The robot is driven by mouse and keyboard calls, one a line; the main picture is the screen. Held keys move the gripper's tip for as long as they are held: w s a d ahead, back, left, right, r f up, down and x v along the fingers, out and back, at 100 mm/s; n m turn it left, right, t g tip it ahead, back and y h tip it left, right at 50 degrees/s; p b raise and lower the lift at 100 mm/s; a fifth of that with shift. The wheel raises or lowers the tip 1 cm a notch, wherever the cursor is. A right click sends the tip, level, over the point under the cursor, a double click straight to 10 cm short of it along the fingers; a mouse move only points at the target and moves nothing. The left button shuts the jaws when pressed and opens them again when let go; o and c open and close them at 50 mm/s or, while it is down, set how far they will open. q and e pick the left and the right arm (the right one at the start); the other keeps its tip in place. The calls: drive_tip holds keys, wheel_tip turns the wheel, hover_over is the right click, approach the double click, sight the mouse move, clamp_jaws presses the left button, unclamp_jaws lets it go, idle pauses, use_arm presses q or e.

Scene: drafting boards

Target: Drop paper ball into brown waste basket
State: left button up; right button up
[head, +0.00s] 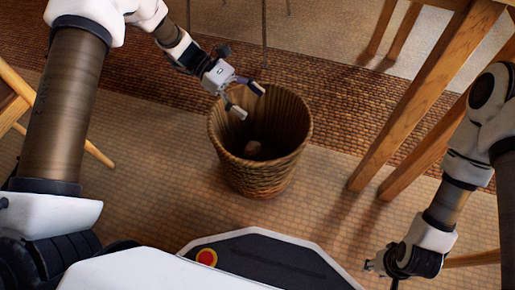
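The brown woven waste basket (258,182) stands upright on the floor in the middle of the head view, its open top facing me.
A wooden table's legs (408,115) stand to the right of the basket. A wooden chair (12,105) is at the left edge. Thin metal legs (264,30) rise behind the basket. A brown woven rug (345,100) crosses the tiled floor. The floor just around the basket is clear.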

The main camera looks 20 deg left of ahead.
use_arm(q)
drive_tip(key=v, duration=1.2)
